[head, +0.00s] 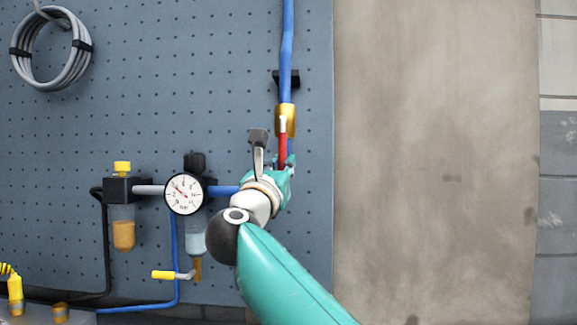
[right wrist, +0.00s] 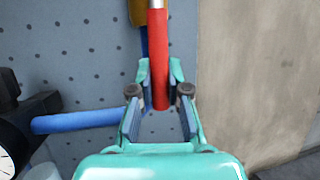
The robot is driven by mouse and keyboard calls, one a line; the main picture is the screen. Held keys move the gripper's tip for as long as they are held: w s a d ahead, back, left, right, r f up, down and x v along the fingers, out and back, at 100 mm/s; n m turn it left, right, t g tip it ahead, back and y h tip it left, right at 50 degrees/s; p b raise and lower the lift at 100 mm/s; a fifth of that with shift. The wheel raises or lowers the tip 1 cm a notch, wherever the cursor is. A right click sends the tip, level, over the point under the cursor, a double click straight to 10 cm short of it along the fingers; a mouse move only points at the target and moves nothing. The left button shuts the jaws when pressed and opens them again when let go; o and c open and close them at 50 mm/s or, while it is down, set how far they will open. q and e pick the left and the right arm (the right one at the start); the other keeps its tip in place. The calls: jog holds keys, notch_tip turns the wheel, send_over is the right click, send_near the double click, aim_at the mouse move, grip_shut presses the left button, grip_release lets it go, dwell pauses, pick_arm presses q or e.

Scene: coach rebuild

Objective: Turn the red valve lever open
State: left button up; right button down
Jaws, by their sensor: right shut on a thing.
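The red valve lever (head: 282,147) sits on a brass valve (head: 285,117) on the blue vertical pipe. It points straight down, roughly in line with the pipe, with a white section at its upper end. In the right wrist view the lever (right wrist: 159,50) runs down between the two fingers. My right gripper (head: 281,168) is shut on the lower part of the lever, which its fingers partly hide in the head view. My left gripper is not in view.
Left of my right gripper are a round gauge (head: 184,194), a filter bowl with amber liquid (head: 123,234) and a yellow-handled tap (head: 164,275). A coiled grey hose (head: 50,48) hangs upper left on the pegboard (head: 180,80). Bare wall (head: 435,130) lies to the right.

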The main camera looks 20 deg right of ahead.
jog(key=shift+w+f, duration=0.1)
jog(key=shift+f, duration=0.1)
jog(key=c, duration=1.1)
grip_release()
jog(key=shift+r, duration=0.1)
jog(key=shift+s+a, duration=0.15)
jog(key=shift+s, duration=0.05)
jog(key=v, duration=1.1)
jog(key=shift+s+a+f, duration=0.2)
jog(key=shift+a+f, duration=0.05)
